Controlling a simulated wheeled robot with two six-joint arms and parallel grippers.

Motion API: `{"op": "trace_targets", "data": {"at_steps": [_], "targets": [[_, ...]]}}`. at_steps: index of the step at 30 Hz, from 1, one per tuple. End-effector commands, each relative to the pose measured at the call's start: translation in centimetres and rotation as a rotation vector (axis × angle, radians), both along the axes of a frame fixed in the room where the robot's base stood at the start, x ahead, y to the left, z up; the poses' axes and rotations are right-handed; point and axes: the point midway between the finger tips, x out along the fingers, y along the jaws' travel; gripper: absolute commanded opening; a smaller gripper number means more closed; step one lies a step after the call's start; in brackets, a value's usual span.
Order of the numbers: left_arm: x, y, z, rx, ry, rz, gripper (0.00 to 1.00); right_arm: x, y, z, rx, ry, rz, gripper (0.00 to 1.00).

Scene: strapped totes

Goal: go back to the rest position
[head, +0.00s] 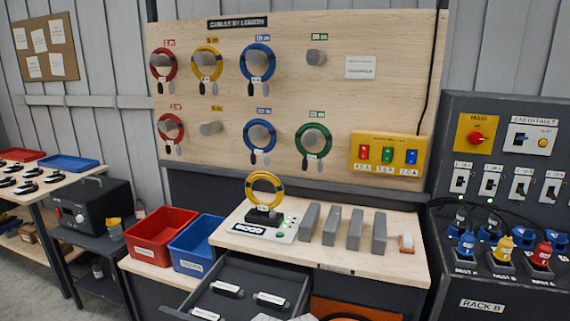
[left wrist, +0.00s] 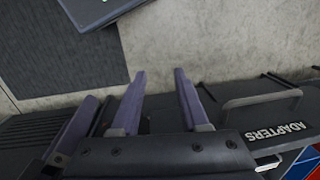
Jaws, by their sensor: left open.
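My left gripper (left wrist: 159,76) shows in the left wrist view. Its two purple fingers are apart and there is nothing between them. Past the fingertips is pale floor (left wrist: 215,45). A dark front with a bar handle and the label ADAPTERS (left wrist: 275,133) lies to the right of the fingers. I see neither gripper in the head view.
A drawer (head: 285,270) stands open below the workbench (head: 385,262), with labelled items inside. A red bin (head: 150,255) and a blue bin (head: 187,262) stand left of it. A yellow cable ring (head: 265,180) stands on the bench. Rack B (head: 485,303) is at right.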

Motion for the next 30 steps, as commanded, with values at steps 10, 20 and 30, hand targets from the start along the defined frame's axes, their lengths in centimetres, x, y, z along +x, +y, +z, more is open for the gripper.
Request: {"op": "trace_targets", "data": {"at_steps": [10, 20, 30], "targets": [[0.0, 0.0, 7.3, -0.002, 0.001, 0.002, 0.45, 0.0, 0.0, 7.3, 0.002, 0.001, -0.002, 0.50], [0.0, 0.0, 7.4, -0.002, 0.000, 0.002, 0.45, 0.0, 0.0, 7.4, 0.002, 0.000, -0.002, 0.50], [0.0, 0.0, 7.4, -0.002, 0.000, 0.002, 0.45, 0.0, 0.0, 7.4, 0.002, 0.000, -0.002, 0.50]]}}
